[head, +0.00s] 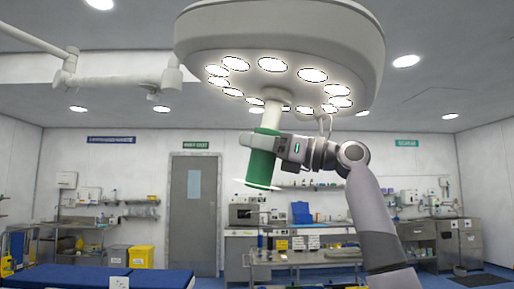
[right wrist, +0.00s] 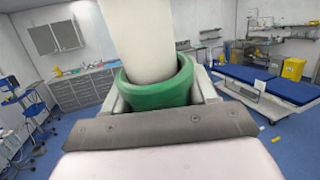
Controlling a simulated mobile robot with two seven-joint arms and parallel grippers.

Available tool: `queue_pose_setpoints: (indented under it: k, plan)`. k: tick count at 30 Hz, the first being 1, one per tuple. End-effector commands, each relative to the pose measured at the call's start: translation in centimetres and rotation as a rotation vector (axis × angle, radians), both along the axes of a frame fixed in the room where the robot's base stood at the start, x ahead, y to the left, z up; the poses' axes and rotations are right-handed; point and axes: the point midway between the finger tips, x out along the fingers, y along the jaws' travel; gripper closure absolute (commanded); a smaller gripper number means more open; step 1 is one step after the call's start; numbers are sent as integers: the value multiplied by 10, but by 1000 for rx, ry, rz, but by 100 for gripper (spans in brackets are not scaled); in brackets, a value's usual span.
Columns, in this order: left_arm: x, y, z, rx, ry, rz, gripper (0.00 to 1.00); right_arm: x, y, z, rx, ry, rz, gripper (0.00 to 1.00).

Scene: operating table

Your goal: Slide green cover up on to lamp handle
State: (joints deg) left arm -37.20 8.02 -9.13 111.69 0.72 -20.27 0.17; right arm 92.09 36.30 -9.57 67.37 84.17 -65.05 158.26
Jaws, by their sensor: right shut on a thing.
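The green cover (head: 262,167) is a tube under the surgical lamp (head: 350,40), slightly tilted. The pale lamp handle (head: 272,116) comes down from the middle of the lamp head into the top of the cover. My right gripper (head: 268,143) is shut on the upper part of the cover. In the right wrist view the green cover (right wrist: 158,92) forms a ring around the white handle (right wrist: 138,40), with a gap visible at the near side. A thin pale disc edge (head: 257,185) shows at the cover's lower end. My left gripper is not in view.
The lamp head hangs wide above my right arm. A jointed lamp arm (head: 120,82) reaches in at the upper left. A blue operating table (head: 70,278) lies at the lower left. Steel counters (head: 300,258) stand along the back wall. Air around the cover is free.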

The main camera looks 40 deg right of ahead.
Motion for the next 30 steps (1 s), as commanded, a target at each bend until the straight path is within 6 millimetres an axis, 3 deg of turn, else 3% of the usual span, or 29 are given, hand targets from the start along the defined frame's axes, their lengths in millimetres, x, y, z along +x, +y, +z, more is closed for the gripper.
queue_pose_setpoints:
  k: [14,15,17,26,30]
  plan:
    - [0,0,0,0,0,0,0,-3,-1,13,2,-4,0,72]
    - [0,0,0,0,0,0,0,-3,-1,12,2,-4,0,33]
    - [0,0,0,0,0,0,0,-3,-1,12,1,-3,0,14]
    - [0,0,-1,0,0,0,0,-3,-2,11,1,-1,0,13]
    - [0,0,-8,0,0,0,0,-13,-10,6,1,-2,-1,13]
